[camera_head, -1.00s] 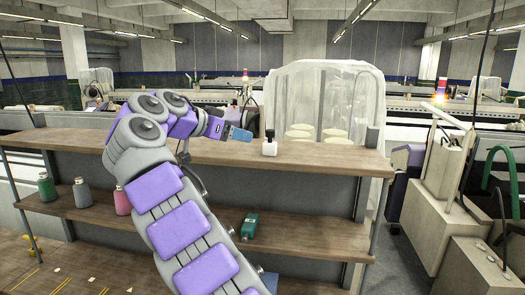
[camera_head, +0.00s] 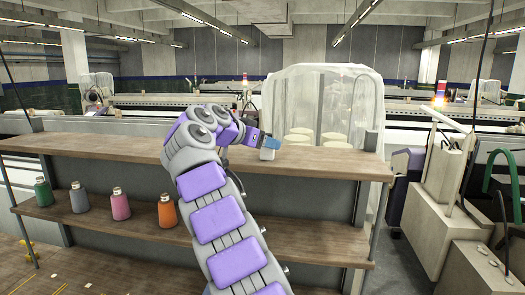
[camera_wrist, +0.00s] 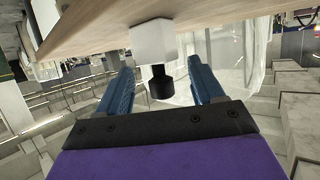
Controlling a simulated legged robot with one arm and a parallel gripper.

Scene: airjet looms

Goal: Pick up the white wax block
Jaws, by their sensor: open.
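The white wax block (camera_head: 267,154) stands on the top wooden shelf, mostly covered by my gripper in the head view. In the wrist view, which appears upside down, the white block (camera_wrist: 153,41) shows against the shelf, with a black neck or cap pointing away from the shelf. My gripper (camera_head: 270,143) is at the block's upper part. Its blue fingers (camera_wrist: 162,65) are open, one on each side of the black part, with visible gaps. They do not clasp the block.
The top shelf (camera_head: 325,162) is otherwise clear near the block. Several colored bottles, including an orange one (camera_head: 167,212), stand on the lower shelf (camera_head: 110,226). A translucent curtained enclosure (camera_head: 335,100) is behind the shelf. Beige machinery (camera_head: 437,190) stands at the right.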

